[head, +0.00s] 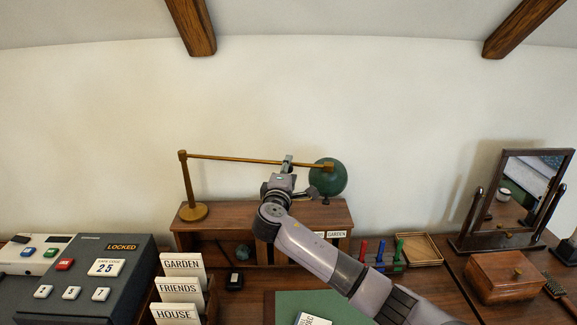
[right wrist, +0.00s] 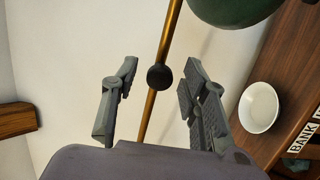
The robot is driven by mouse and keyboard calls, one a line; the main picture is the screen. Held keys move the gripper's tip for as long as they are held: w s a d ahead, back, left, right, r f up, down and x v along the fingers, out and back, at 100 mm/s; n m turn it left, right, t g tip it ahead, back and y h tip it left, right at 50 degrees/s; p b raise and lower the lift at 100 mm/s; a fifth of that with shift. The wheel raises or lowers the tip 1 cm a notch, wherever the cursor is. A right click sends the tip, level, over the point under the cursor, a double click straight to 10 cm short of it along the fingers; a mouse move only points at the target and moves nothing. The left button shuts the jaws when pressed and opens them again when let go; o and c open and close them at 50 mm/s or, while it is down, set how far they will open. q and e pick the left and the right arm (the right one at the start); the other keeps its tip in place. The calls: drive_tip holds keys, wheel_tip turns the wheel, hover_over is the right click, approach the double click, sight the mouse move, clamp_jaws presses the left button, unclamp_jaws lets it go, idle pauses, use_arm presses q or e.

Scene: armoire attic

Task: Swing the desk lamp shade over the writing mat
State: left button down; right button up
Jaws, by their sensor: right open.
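The desk lamp has a round brass base (head: 194,212), a post and a long brass arm (head: 235,159) reaching right to a green shade (head: 328,178). It stands on the wooden shelf unit at the back; the shade is at the right, behind the green writing mat (head: 285,306). My right gripper (head: 297,178) is open at the arm, just left of the shade. In the right wrist view, the arm and its dark knob (right wrist: 158,77) show between the spread fingers (right wrist: 160,68), with visible gaps on both sides. My right arm hides part of the mat. My left gripper is out of view.
A grey LOCKED box (head: 85,280) and card holders (head: 182,290) stand left. Coloured tools (head: 381,252), a wooden tray (head: 419,249), a wooden box (head: 503,277) and a mirror (head: 518,195) stand right. A white bowl (right wrist: 258,107) sits near the shade in the right wrist view.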

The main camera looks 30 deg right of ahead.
drive_tip(key=shift+w+d, duration=0.35)
drive_tip(key=shift+c, duration=0.6)
clamp_jaws()
drive_tip(key=shift+f, duration=0.1)
